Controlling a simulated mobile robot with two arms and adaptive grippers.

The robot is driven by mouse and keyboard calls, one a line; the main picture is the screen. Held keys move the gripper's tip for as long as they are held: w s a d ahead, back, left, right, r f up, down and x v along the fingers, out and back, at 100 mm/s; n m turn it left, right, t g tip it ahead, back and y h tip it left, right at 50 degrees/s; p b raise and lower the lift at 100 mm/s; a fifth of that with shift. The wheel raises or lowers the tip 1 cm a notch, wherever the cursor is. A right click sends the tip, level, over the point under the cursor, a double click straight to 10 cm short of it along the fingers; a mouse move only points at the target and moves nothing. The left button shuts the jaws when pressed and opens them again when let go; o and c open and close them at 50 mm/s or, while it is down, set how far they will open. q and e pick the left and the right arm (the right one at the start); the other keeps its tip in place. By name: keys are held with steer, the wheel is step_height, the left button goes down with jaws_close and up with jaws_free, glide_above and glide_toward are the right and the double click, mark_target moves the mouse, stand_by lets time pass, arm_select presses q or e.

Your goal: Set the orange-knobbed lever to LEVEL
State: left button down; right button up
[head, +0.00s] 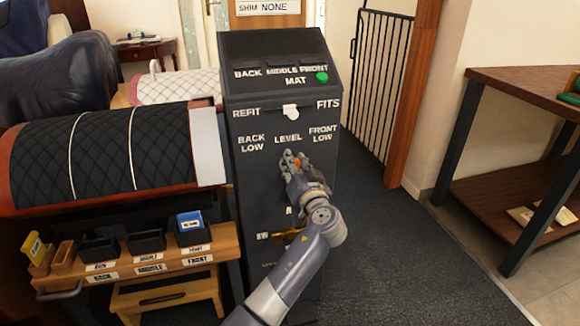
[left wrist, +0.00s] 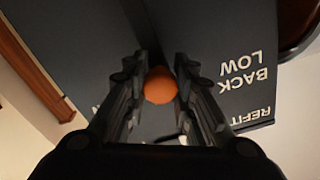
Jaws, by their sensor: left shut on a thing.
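The dark upright panel (head: 255,190) bears a lever with an orange knob (head: 297,163), under the labels BACK LOW, LEVEL and FRONT LOW. The knob is just right of the LEVEL label (head: 288,139), between it and FRONT LOW (head: 323,133). My left gripper (head: 294,158) reaches up to it from below. In the left wrist view the orange knob (left wrist: 159,86) sits between the two fingers of the left gripper (left wrist: 158,80), which is shut on it. The lever's shaft is hidden. My right gripper is not in view.
Above is a white REFIT/FITS switch (head: 291,112) and a green button (head: 321,76). A quilted black form (head: 100,150) and a shelf with small bins (head: 147,242) stand at left. A wooden table (head: 530,80) stands at right, with clear carpet before it.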

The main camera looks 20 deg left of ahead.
arm_select(q)
steer(key=shift+f, duration=0.2)
steer(key=c, duration=1.3)
jaws_free()
steer(key=shift+r, duration=0.1)
steer(key=v, duration=0.7)
steer(key=shift+s+d, duration=0.15)
steer(key=shift+s, duration=0.1)
